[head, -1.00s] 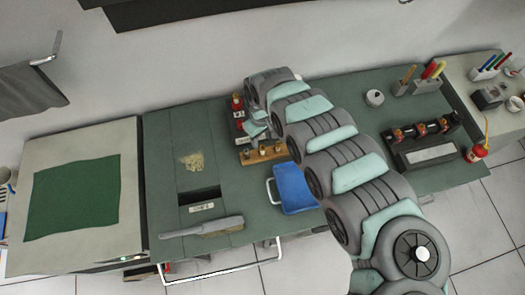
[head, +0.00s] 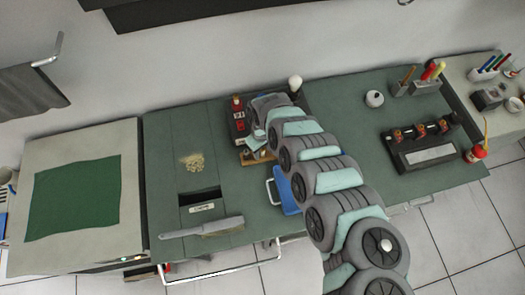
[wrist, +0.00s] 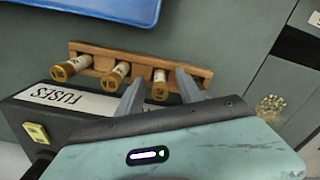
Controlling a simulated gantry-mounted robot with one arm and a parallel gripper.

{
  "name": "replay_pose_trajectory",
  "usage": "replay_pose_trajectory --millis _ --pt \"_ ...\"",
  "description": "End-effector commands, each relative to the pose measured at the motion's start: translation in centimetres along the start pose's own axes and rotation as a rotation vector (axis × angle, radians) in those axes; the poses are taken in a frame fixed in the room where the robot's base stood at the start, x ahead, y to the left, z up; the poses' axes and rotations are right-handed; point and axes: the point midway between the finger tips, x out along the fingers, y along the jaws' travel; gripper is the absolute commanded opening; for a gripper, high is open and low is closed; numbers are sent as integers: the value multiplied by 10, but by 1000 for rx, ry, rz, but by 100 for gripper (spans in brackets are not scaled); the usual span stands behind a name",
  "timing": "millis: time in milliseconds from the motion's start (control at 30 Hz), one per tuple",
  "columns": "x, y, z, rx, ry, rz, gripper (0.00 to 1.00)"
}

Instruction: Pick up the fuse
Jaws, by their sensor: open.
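Several fuses with brass-coloured ends stand in a wooden rack (wrist: 88,50) in the wrist view: a left fuse (wrist: 70,68), a middle fuse (wrist: 116,75) and a right fuse (wrist: 160,84). My gripper (wrist: 159,78) is open. In the picture the right fuse appears between its two fingers; I cannot tell how far down they reach or whether they touch it. In the head view my arm hides the gripper and most of the rack.
A blue tray (head: 287,196) lies close by. Left of these are a pile of chips (head: 193,162) and a brush (head: 202,228). A white knob (head: 295,82) stands behind my arm.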

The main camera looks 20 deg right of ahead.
Motion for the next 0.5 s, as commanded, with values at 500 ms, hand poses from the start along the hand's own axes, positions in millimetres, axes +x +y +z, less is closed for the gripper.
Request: replay_pose_trajectory --millis 500 --pt "0 0 0 0 1 0 11"
